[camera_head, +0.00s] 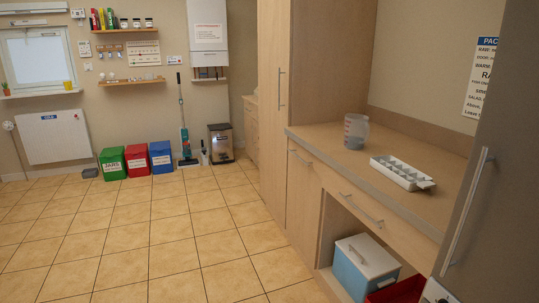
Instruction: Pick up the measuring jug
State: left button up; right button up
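The measuring jug (356,132) is clear with reddish markings on its side. It stands upright on the wooden counter (421,155) at the right, near the counter's back wall. Neither of my grippers shows clearly in the head view, so I cannot see their state. Nothing is touching the jug.
A white ice-cube tray (402,172) lies in front of the jug to the right. A tall cabinet (276,120) borders the counter on the left, a grey fridge door (493,170) on the right. A blue-and-white cooler (366,266) stands underneath. The tiled floor (150,240) is clear.

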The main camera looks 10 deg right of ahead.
aim_at(356, 127)
jog(key=i+z, duration=0.25)
jog(key=i, duration=0.15)
jog(key=i+j+z, duration=0.5)
jog(key=i, duration=0.2)
jog(key=i+j+z, duration=0.2)
jog(key=z, duration=0.2)
jog(key=i+j+z, duration=0.6)
jog(key=z, duration=0.2)
jog(key=i+j+z, duration=0.15)
jog(key=j+z, duration=0.25)
jog(key=j, duration=0.1)
